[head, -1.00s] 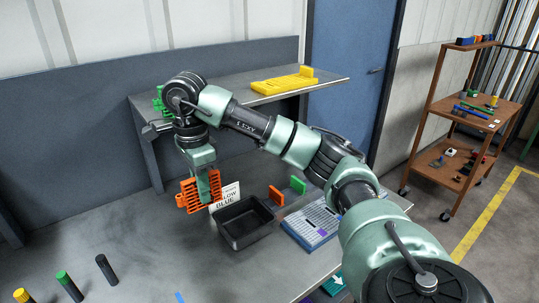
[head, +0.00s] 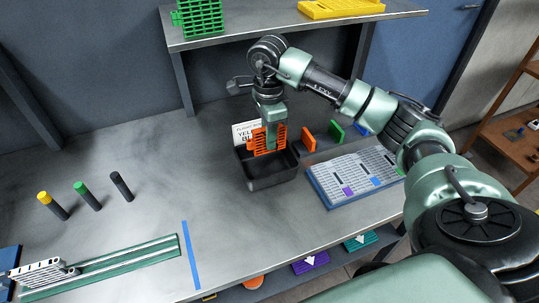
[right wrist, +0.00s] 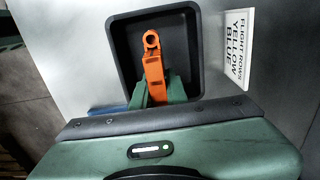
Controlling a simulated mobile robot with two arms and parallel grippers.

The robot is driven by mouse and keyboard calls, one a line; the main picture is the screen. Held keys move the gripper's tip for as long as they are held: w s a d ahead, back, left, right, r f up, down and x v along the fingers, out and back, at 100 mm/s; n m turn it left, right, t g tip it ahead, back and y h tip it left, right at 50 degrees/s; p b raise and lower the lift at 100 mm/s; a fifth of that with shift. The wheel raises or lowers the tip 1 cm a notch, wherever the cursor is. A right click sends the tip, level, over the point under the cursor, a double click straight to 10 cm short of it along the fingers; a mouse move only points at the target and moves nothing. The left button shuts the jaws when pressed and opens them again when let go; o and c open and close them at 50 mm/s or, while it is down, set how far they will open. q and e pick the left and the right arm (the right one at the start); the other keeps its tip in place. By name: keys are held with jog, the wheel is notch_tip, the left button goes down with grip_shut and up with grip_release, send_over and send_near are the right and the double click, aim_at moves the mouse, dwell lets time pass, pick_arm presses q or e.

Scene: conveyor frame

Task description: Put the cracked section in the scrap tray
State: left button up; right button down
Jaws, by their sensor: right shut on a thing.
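My right gripper (head: 272,137) points down and is shut on an orange slotted section (head: 259,143). The section is upright and its lower part is at the opening of the black tray (head: 270,184). In the right wrist view the orange section (right wrist: 153,72) shows edge-on, inside the outline of the black tray (right wrist: 125,62). I cannot tell whether it touches the tray floor, and no crack can be made out at this size. My left gripper is not in view.
A white card (head: 242,131) stands behind the tray. A blue-grey slotted panel (head: 355,175) lies to its right, with orange (head: 308,135) and green (head: 336,132) upright pieces behind. Several pegs (head: 87,197) and a green rail (head: 115,268) are at left. A shelf (head: 240,32) overhangs behind.

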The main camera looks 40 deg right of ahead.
notch_tip(320, 180, down, 4)
jog(key=shift+r, duration=0.15)
notch_tip(320, 180, down, 4)
jog(key=shift+r+p, duration=0.1)
jog(key=shift+p, duration=0.3)
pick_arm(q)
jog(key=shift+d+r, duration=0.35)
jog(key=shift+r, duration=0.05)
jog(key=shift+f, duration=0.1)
pick_arm(e)
jog(key=c, duration=1.4)
grip_release()
jog(key=shift+w+r, duration=0.1)
jog(key=shift+r, duration=0.2)
notch_tip(320, 180, up, 12)
jog(key=shift+f+b, duration=0.2)
jog(key=shift+b, duration=0.75)
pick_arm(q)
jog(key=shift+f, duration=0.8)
